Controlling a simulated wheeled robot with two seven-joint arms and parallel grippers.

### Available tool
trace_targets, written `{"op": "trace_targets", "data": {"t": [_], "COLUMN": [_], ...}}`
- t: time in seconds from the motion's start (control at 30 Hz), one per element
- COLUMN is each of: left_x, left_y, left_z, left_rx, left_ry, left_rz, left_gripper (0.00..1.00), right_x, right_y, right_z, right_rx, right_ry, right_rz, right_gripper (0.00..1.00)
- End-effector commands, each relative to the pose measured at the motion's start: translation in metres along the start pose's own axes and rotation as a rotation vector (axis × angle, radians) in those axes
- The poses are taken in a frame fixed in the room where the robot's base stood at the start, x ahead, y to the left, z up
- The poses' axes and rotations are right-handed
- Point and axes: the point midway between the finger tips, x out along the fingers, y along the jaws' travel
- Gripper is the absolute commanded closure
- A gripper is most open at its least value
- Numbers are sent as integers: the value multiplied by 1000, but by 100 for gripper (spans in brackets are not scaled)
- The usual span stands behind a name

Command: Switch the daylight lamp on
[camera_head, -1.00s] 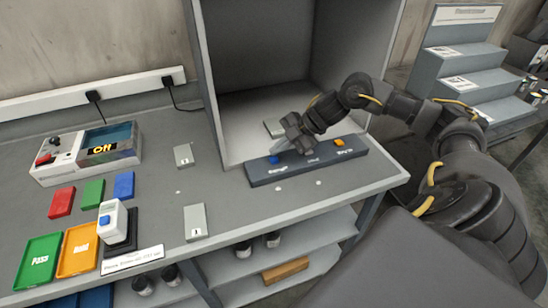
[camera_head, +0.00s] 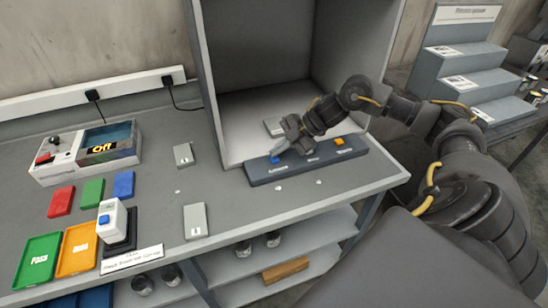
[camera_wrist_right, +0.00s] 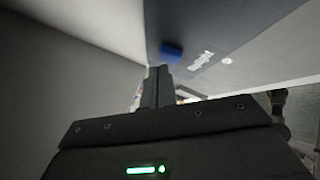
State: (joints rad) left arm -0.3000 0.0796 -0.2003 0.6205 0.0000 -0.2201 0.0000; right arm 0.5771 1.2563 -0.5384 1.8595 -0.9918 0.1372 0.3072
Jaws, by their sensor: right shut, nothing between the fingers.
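The grey viewing booth (camera_head: 258,55) stands open at the back of the bench; its inside looks grey, with no clear lamp glow. A dark control strip (camera_head: 318,170) lies along its front edge. It has a blue button (camera_head: 276,160) near its left end and an orange button (camera_head: 339,141) near its right end; the labels are too blurred to read. My right gripper (camera_head: 292,147) is shut and empty, just above the strip beside the blue button. In the right wrist view its fingertips (camera_wrist_right: 159,72) point close to the blue button (camera_wrist_right: 171,51); I cannot tell whether they touch.
Grey numbered cards (camera_head: 195,221) lie mid-bench. The booth's side wall (camera_head: 208,85) stands close to the gripper.

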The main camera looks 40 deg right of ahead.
Motion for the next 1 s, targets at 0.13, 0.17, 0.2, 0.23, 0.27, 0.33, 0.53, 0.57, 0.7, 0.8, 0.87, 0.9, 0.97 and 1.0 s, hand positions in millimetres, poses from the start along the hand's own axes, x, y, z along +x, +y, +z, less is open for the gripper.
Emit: {"op": "trace_targets", "data": {"t": [0.13, 0.17, 0.2, 0.23, 0.27, 0.33, 0.53, 0.57, 0.7, 0.8, 0.87, 0.9, 0.97, 1.0], "left_x": [1, 1, 1, 1, 2, 2, 3, 3, 4, 4, 4, 4, 2, 1], "left_y": [0, 0, 0, 0, 0, 0, 0, 0, 0, 0, 0, 0, 0, 0], "left_z": [0, 0, 0, 0, 0, 0, 0, 0, 0, 0, 0, 0, 0, 0], "left_rx": [0, 0, 0, 0, 0, 0, 0, 0, 0, 0, 0, 0, 0, 0], "left_ry": [0, 0, 0, 0, 0, 0, 0, 0, 0, 0, 0, 0, 0, 0], "left_rz": [0, 0, 0, 0, 0, 0, 0, 0, 0, 0, 0, 0, 0, 0], "left_gripper": [0, 0, 0, 0, 0, 0, 0, 0, 0, 0, 0, 0, 0, 0], "right_x": [1, 1, 2, 2, 2, 3, 5, 5, 6, 6, 6, 6, 5, 4], "right_y": [-1, -1, -1, -2, -2, -2, -3, -4, -4, -5, -5, -4, -4, -3], "right_z": [1, 1, 1, 1, 2, 2, 3, 3, 4, 5, 4, 4, 4, 3], "right_rx": [0, 0, 0, 0, 0, 0, 0, 0, 1, 1, 0, 0, 0, 0], "right_ry": [0, 0, 0, 0, 0, 0, 0, 0, 0, 0, 0, 0, 0, 0], "right_rz": [0, 0, 0, 0, 0, 0, 0, 0, -1, -1, -1, -1, -1, -1], "right_gripper": [100, 100, 100, 100, 100, 100, 100, 100, 100, 100, 100, 100, 100, 100]}}
